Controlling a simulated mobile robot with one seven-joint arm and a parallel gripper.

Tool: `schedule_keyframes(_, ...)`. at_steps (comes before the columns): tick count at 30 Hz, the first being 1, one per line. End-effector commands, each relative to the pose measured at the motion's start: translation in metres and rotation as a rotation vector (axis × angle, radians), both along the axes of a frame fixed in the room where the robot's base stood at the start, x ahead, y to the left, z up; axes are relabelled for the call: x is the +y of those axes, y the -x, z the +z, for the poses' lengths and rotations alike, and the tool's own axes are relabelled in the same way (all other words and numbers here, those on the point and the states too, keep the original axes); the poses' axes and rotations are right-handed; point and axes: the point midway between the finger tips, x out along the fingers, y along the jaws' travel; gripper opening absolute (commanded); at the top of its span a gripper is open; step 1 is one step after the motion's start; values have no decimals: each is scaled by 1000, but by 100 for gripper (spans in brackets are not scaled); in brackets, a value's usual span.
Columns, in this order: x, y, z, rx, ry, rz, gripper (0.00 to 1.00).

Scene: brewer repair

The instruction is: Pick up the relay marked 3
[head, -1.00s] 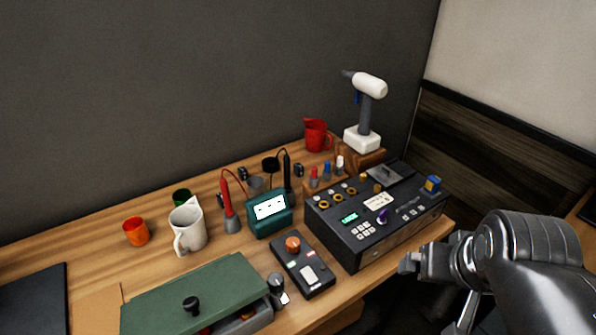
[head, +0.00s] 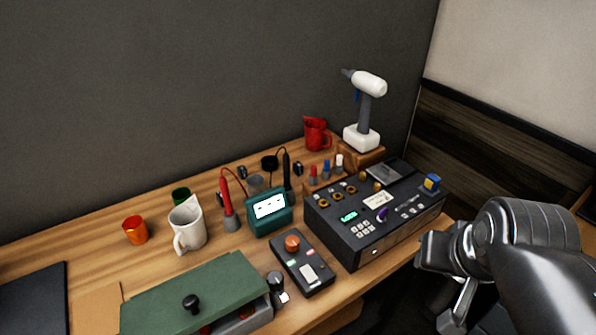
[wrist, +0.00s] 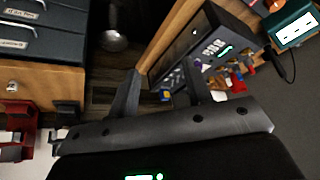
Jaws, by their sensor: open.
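No marking 3 can be read in either view, so I cannot tell which thing is the relay marked 3. Small dark blocks stand at the back of the bench, one (head: 242,172) left of the black round piece and one (head: 298,169) right of the black probe; their faces are too small to read. My gripper (head: 428,252) is in front of the bench's right end, beside the black control box (head: 340,235). In the wrist view my gripper (wrist: 163,90) has its two fingers apart with nothing between them.
A teal meter (head: 268,209), grey handheld unit (head: 302,265) and green-lidded box (head: 195,295) crowd the bench front. A white mug (head: 187,230), orange cup (head: 135,230) and red jug (head: 317,134) stand behind. Dark drawers (wrist: 45,45) show in the wrist view.

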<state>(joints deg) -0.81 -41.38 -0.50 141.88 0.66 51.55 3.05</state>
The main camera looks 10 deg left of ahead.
Motion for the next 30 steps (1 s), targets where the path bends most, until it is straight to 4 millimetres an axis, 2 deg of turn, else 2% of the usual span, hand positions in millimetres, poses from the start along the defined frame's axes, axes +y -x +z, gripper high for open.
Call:
schedule_keyframes(5,14,-43,17,41,-172,-181,45)
schedule_keyframes(9,29,-88,29,95,-334,-386,45)
schedule_keyframes(16,61,-165,34,196,-557,-740,45)
schedule_keyframes(23,102,-242,22,296,-727,-1108,45)
schedule_keyframes(30,158,-315,-10,376,-855,-1495,45)
